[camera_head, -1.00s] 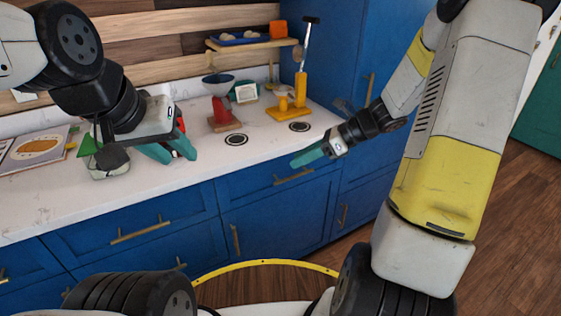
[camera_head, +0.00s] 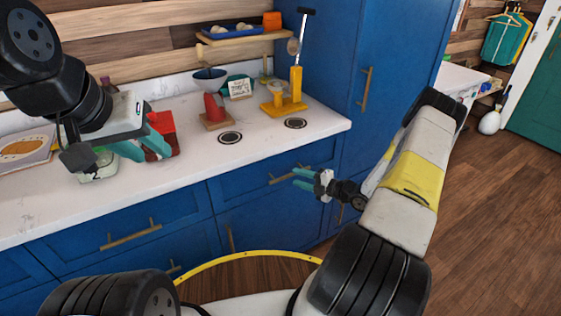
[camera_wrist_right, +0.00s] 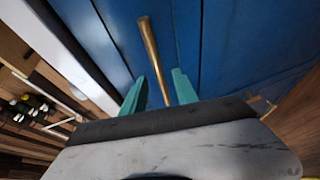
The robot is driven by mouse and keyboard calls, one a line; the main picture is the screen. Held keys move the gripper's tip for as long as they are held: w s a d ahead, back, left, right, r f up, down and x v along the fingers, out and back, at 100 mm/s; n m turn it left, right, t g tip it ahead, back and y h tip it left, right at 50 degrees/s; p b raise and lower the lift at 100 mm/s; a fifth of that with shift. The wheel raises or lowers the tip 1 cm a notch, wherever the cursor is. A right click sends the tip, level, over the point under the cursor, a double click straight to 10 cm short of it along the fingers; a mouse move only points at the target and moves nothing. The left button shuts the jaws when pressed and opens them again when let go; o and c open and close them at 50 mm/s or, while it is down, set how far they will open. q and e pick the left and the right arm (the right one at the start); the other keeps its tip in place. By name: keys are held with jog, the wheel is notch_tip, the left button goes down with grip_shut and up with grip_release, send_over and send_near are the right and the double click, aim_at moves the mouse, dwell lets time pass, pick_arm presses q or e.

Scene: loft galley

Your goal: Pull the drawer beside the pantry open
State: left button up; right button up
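The drawer (camera_head: 250,188) beside the pantry is a blue front under the white counter, and it is shut. Its brass bar handle (camera_head: 283,177) also shows in the right wrist view (camera_wrist_right: 150,52). The pantry (camera_head: 385,75) is the tall blue cabinet to the right. My right gripper (camera_head: 300,179) is open in front of the drawer, by the right end of the handle. In the wrist view the handle's near end lies between the two teal fingers; contact cannot be made out. My left gripper (camera_head: 143,146) is open and empty above the counter at the left.
The counter (camera_head: 260,140) holds a red funnel stand (camera_head: 214,110), a yellow stand (camera_head: 284,105), a small sign (camera_head: 239,88) and a red box (camera_head: 164,130). Another drawer handle (camera_head: 131,234) is at the left. The wooden floor (camera_head: 480,210) at right is clear.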

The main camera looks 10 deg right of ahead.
aim_at(290, 175)
jog(key=shift+x, duration=2.25)
grip_shut()
jog(key=shift+f, duration=0.1)
